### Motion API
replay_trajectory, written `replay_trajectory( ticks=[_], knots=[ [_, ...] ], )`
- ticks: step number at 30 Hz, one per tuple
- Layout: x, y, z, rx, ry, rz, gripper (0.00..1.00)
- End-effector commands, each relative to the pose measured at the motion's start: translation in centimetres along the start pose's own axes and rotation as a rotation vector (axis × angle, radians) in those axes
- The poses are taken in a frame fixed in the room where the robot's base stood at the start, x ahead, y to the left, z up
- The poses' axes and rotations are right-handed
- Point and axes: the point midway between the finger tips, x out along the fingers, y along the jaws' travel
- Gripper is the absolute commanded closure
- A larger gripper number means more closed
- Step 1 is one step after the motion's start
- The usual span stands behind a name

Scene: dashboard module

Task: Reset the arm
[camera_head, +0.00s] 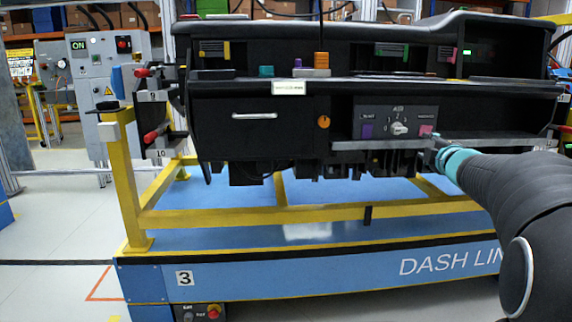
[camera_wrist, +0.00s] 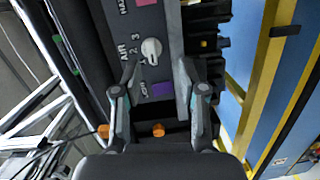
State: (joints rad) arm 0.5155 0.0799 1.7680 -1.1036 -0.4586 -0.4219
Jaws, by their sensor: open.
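My gripper (camera_wrist: 158,78) is open and empty in the wrist view. Its two fingers frame the dashboard's control panel (camera_wrist: 163,30). The white AIR knob (camera_wrist: 151,47) and the purple button (camera_wrist: 161,88) show between the fingers. In the head view, my gripper (camera_head: 436,142) is at the right end of the panel (camera_head: 370,113), near the pink button (camera_head: 425,130); whether it touches is unclear. The white knob (camera_head: 399,128) and purple button (camera_head: 367,130) are left of it. My arm reaches in from the lower right.
The black dashboard (camera_head: 265,140) rests on a yellow frame (camera_head: 250,217) over a blue base (camera_head: 230,270). Orange (camera_head: 323,122) and silver (camera_head: 254,116) parts sit on its left front. A grey control cabinet (camera_head: 105,90) stands at the left. The floor (camera_head: 50,225) at left is clear.

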Motion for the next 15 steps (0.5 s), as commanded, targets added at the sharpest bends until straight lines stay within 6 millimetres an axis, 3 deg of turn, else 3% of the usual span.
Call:
replay_trajectory(
  ticks=[3,7,11,15],
  knots=[
    [-1.0,-4.5,4.4,0.206,-0.210,-0.088,0.58],
    [-5.1,-8.8,6.9,0.457,-0.447,-0.171,0.58],
    [-10.7,-12.8,5.7,0.698,-0.647,-0.267,0.58],
    [-17.8,-16.9,1.6,0.930,-0.823,-0.395,0.58]
  ],
)
